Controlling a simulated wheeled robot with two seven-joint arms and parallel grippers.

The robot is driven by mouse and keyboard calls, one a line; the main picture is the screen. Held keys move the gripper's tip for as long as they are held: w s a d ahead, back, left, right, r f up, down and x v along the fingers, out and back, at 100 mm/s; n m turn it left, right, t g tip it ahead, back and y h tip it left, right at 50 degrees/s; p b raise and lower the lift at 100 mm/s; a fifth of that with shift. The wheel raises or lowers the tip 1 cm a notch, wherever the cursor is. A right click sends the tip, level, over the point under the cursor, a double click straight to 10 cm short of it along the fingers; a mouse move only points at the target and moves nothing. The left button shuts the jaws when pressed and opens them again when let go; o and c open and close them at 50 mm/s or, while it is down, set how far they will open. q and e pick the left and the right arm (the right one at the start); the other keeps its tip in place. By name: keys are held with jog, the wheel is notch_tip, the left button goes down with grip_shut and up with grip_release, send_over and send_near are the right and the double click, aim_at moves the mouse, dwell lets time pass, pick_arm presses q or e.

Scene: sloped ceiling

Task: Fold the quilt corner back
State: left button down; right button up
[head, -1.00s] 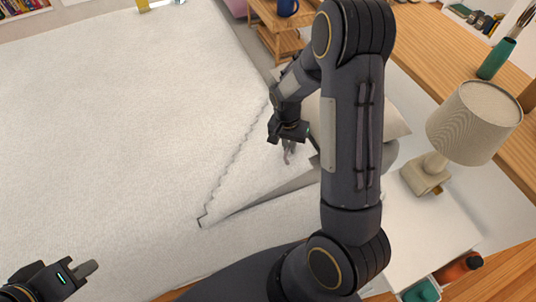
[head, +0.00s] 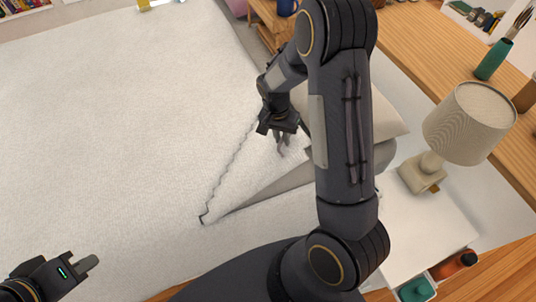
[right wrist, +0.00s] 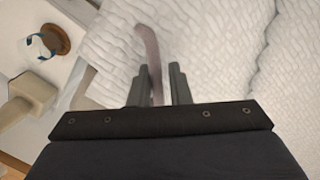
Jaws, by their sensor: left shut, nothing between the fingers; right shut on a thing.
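The white quilt (head: 120,130) covers the bed. Near the pillow side, a flap of it (head: 232,180) lies between a jagged dark edge and a grey strip, with a pointed corner at its lower left. My right gripper (head: 283,146) is low over the upper part of this flap, and my arm hides part of the area. In the right wrist view, its fingers (right wrist: 160,84) are shut on a thin grey-mauve strip of the quilt (right wrist: 151,45), which curves up between them. My left gripper (head: 90,264) is shut and empty over the quilt at the lower left.
A pillow (head: 385,112) lies behind my right arm. A white bedside table (head: 425,230) at the right carries a lamp (head: 470,122). A wooden shelf (head: 425,45) runs along the right side. The quilt's left and middle are clear.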

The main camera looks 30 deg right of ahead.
jog(key=shift+o, duration=0.2)
jog(key=shift+w+a+r+p, duration=0.45)
jog(key=shift+w+a+r, duration=0.25)
jog(key=shift+w+a, duration=0.05)
jog(key=shift+o, duration=0.2)
jog(key=shift+w+a+r+p, duration=0.55)
jog(key=shift+w+r+p, duration=0.05)
jog(key=shift+r+p, duration=0.15)
jog(key=shift+w+a+r, duration=0.15)
jog(key=shift+w+r, duration=0.05)
jog(key=shift+f, duration=0.1)
jog(key=shift+c, duration=0.2)
jog(key=shift+w+a, duration=0.1)
jog(key=shift+c, duration=0.2)
jog(key=shift+o, duration=0.4)
jog(key=shift+w+a+r+p, duration=0.45)
jog(key=shift+w+r+p, duration=0.05)
jog(key=shift+r+p, duration=0.05)
jog(key=shift+w+a+r+g, duration=0.15)
jog(key=shift+w+a+g, duration=0.15)
jog(key=shift+w+a, duration=0.1)
jog(key=shift+c, duration=0.2)
